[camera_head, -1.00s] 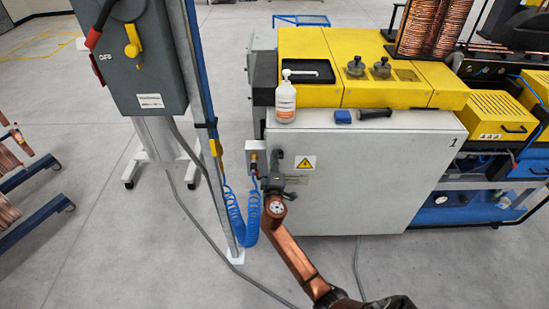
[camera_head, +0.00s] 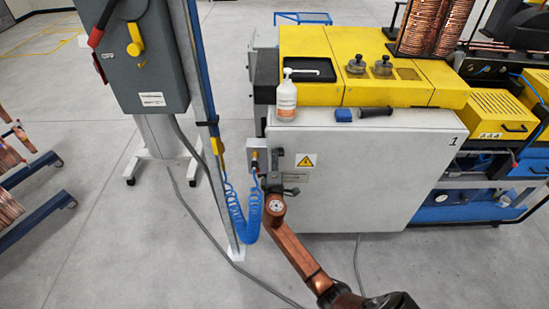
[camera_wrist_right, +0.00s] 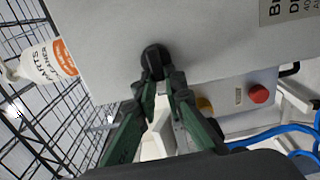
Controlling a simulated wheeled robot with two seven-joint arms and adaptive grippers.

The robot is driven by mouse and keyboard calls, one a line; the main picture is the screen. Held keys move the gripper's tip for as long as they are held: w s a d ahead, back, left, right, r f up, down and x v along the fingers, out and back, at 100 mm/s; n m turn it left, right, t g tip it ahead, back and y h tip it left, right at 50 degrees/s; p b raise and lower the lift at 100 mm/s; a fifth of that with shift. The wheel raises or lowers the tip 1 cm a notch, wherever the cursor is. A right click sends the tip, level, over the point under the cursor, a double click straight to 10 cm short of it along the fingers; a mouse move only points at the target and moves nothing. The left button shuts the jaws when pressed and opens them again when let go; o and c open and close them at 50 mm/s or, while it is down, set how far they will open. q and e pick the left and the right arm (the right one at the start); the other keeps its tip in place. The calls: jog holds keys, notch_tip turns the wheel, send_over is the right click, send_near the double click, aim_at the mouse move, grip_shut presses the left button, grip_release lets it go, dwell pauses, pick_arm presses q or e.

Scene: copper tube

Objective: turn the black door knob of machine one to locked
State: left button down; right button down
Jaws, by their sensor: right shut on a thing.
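Machine one has a pale grey door panel (camera_head: 380,185) marked 1. In the right wrist view the black door knob (camera_wrist_right: 154,56) stands on this pale panel, with the fingertips of my right gripper (camera_wrist_right: 162,76) closed on it. The green finger links come up from below. The knob cannot be made out there behind the gripper. My left gripper is not in view.
A white bottle (camera_head: 286,98) stands on the machine's top edge. A small box with a red button (camera_wrist_right: 258,94) and a blue coiled hose (camera_head: 252,215) are close beside the gripper. A grey post (camera_head: 205,140) stands left of them.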

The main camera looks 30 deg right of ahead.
jog(key=c, duration=2)
grip_release()
jog(key=v, duration=1.2)
jog(key=s+f+m+g+y, duration=0.1)
jog(key=s+f+g+y, duration=0.25)
jog(key=f, duration=1.35)
jog(key=s+f+g+y, duration=0.2)
jog(key=s+f, duration=0.2)
jog(key=f, duration=1.3)
jog(key=s+a+f+m+g+y, duration=0.2)
jog(key=s+f+m+g, duration=0.15)
jog(key=s+f, duration=1.4)
jog(key=s+f+m+g, duration=0.2)
jog(key=s+f, duration=0.3)
jog(key=s, duration=0.7)
jog(key=s+f+m+g+y, duration=0.1)
jog(key=s+f, duration=0.4)
jog(key=s, duration=0.6)
jog(key=s+f+m+g+y, duration=0.1)
jog(key=s+f, duration=0.5)
jog(key=s, duration=0.6)
jog(key=shift+s+a+m+g, duration=0.1)
jog(key=shift+s+m+g, duration=0.2)
jog(key=shift+m+g, duration=0.6)
